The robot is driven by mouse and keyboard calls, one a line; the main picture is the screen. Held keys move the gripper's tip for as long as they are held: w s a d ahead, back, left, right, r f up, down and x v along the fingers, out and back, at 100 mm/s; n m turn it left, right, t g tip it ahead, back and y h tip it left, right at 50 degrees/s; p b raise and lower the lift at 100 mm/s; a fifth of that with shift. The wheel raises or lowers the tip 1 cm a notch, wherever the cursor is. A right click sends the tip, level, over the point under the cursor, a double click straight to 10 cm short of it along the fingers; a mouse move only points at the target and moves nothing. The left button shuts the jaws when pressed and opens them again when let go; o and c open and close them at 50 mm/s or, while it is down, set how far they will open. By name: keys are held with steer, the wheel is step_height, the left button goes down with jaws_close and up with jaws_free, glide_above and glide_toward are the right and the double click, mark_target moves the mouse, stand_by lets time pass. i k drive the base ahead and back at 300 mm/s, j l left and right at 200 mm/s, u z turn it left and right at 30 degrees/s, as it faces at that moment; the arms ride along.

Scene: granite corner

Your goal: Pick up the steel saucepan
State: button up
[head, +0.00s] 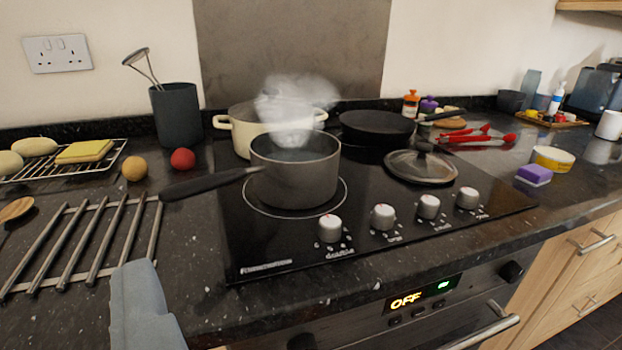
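The steel saucepan (296,180) stands upright on the front left ring of the black hob (270,240). Its long dark handle (210,184) points left, past the hob's edge and over the worktop. Pale steam (290,98) rises above the pan, and its inside looks dark grey, with the contents hard to make out. My gripper does not show in this view.
A cream pot (240,136) stands close behind the saucepan, and a black frying pan (378,127) behind right. A glass lid (421,166) lies to its right. Knobs (330,228) line the hob's front. A metal rack (80,243) and grey-blue cloth-like item (145,310) are front left.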

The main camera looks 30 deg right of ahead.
mark_target(306, 178)
steer(key=k+l+u, duration=0.1)
steer(key=l+u, duration=0.15)
steer(key=k+l+u, duration=0.2)
steer(key=l, duration=0.15)
steer(key=k+l+u, duration=0.25)
steer(key=i+l, duration=0.05)
steer(key=i, duration=0.05)
